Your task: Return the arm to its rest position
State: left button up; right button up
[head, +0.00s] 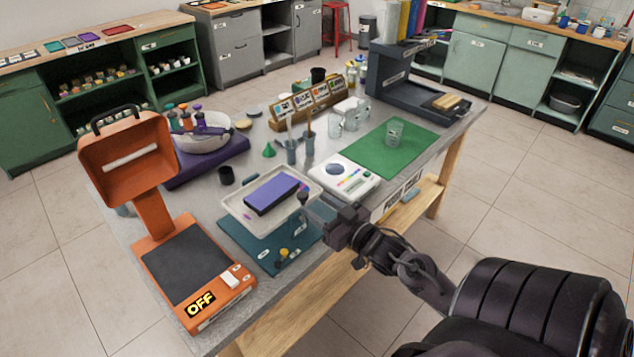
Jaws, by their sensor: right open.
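My right arm comes in from the lower right over the table's front edge. My right gripper (312,205) is open, with nothing seen between its fingers. It is just right of a white tray (236,208) holding a purple block (272,194), and above the right part of a teal mat (243,244). I cannot tell whether its tips touch the tray. My left gripper is not in view.
An orange stand with a dark plate (186,262) and an "OFF" sign fills the table's left end. A white scale (344,174), a green mat (377,149) with a clear glass (394,132), small cups and a white bowl (202,140) stand behind. Floor is clear right of the table.

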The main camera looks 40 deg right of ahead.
dwell(0.4)
jog(key=s+a+f+g+h, duration=0.25)
jog(key=a+f+g, duration=0.4)
jog(key=a, duration=0.35)
jog(key=s+a+r+n+g+y, duration=0.1)
jog(key=s+a+r+g+y, duration=0.15)
jog(key=s+a+g, duration=0.85)
jog(key=s+d+f+t+h, duration=0.1)
jog(key=s+f, duration=0.1)
jog(key=f, duration=1.3)
jog(key=s+f+t, duration=0.1)
jog(key=s+f, duration=0.1)
jog(key=f, duration=1.4)
jog(key=s+d+f, duration=0.1)
jog(key=s+f, duration=0.8)
jog(key=s+d+f+g, duration=0.1)
jog(key=s+d+f, duration=0.1)
jog(key=s+f, duration=0.6)
jog(key=s, duration=0.2)
jog(key=shift+s+d+f+n, duration=0.3)
jog(key=shift+f, duration=0.1)
